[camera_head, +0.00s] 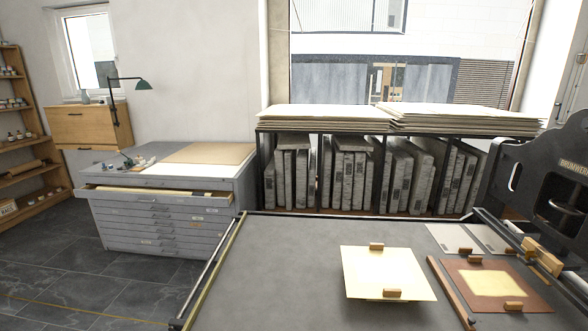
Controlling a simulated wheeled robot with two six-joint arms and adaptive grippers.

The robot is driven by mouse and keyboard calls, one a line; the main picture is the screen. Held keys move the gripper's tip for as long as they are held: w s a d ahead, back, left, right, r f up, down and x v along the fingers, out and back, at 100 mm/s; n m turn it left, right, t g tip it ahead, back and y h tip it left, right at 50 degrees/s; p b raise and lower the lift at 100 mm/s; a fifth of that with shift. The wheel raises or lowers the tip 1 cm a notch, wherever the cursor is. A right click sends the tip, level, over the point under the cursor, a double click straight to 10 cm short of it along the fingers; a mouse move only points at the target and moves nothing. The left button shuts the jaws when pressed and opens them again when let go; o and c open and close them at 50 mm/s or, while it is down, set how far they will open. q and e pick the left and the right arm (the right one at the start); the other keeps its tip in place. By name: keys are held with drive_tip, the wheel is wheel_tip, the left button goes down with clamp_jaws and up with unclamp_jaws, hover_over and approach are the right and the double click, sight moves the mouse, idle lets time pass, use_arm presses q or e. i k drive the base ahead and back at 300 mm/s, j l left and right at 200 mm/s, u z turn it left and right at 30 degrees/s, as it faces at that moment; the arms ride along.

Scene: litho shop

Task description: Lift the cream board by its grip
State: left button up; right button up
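The cream board (385,272) lies on the grey press bed (290,268), right of the middle of the bed. It is a pale, nearly square sheet. One small wooden grip (376,246) is at its far edge and another wooden grip (391,293) is at its near edge. A thin pale edge shows under its near side; I cannot tell what it is. Neither of my grippers is in view, and nothing touches the cream board from above.
Right of the cream board are a wooden bar (450,294) and a red-brown board (527,289) with a cream centre and wooden grips. Pale grey plates (452,238) lie behind it. The black press (548,190) stands at right. The bed's left part is clear.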

sight(383, 267)
drive_tip(key=z, duration=1.45)
drive_tip(key=i+l+u, duration=0.15)
drive_tip(key=l+u, duration=0.2)
drive_tip(key=i+l+u, duration=0.15)
drive_tip(key=u, duration=0.25)
drive_tip(key=l+u, duration=0.35)
drive_tip(key=i+l, duration=0.05)
drive_tip(key=l, duration=0.05)
